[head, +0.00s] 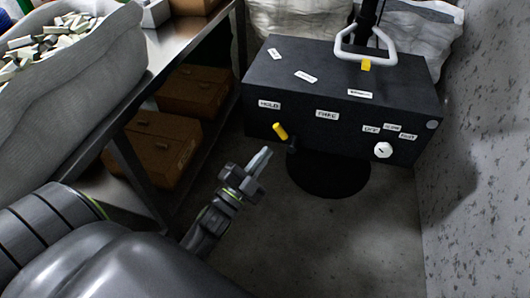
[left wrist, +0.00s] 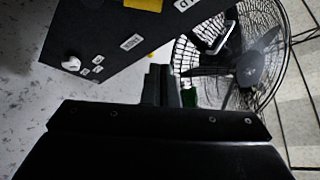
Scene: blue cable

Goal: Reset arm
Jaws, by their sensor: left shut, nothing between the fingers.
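My left gripper (head: 262,158) comes in from the lower left in the head view. Its fingers are together with nothing between them. They point up and right, just in front of the lower left of a black control box (head: 340,85). In the left wrist view the closed fingers (left wrist: 161,85) show in the middle, below the box (left wrist: 110,30). A yellow lever (head: 281,131) sticks out of the box front, close to the fingertips but apart from them in the picture. A white knob (head: 383,150) is at the right of the box front. My right gripper is not in view.
A metal table (head: 185,50) with a sack of pale pieces (head: 60,45) stands at the left, cardboard boxes (head: 165,145) under it. A speckled wall (head: 490,150) bounds the right. A wire-caged fan (left wrist: 235,65) shows in the left wrist view. Floor (head: 310,240) before the box is clear.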

